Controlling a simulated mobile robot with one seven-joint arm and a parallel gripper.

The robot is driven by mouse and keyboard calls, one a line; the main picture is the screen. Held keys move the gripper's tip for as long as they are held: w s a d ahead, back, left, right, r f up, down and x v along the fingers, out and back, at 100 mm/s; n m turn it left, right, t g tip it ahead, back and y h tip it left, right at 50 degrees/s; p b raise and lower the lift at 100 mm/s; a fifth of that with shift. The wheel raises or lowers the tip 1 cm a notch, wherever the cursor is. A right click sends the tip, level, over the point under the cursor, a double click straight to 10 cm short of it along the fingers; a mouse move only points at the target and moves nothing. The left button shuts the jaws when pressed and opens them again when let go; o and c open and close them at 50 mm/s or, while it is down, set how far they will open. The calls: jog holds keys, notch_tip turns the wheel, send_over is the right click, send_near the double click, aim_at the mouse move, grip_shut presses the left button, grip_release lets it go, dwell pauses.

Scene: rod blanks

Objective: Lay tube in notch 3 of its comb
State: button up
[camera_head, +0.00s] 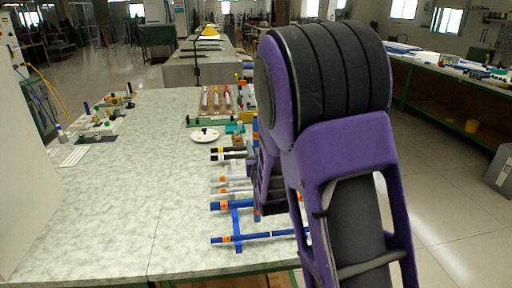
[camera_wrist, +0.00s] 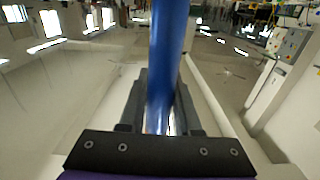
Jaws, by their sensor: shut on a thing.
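My gripper (camera_wrist: 161,112) is shut on a blue tube (camera_wrist: 167,50), which runs up and out of the top of the wrist view. In the head view my purple and black arm hides most of the gripper. A narrow blue length (camera_head: 256,126) shows just left of the arm and looks like the held tube. Several rods lie crosswise on the table left of the arm, among them a thick blue rod (camera_head: 228,206) and a thin blue rod with orange bands (camera_head: 262,237). A blue bar (camera_head: 236,222) crosses under them and may be a comb. Its notches cannot be made out.
A black rod (camera_head: 229,150) and a white rod (camera_head: 226,179) lie farther back. Beyond them are a white plate (camera_head: 204,135) and a wooden rack (camera_head: 217,104). Small parts stand at the far left. The marbled table (camera_head: 110,215) is clear at front left.

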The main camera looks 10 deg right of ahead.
jog(key=shift+f+b, duration=0.5)
jog(key=shift+b, duration=0.1)
jog(key=shift+r, duration=0.1)
jog(key=o, duration=1)
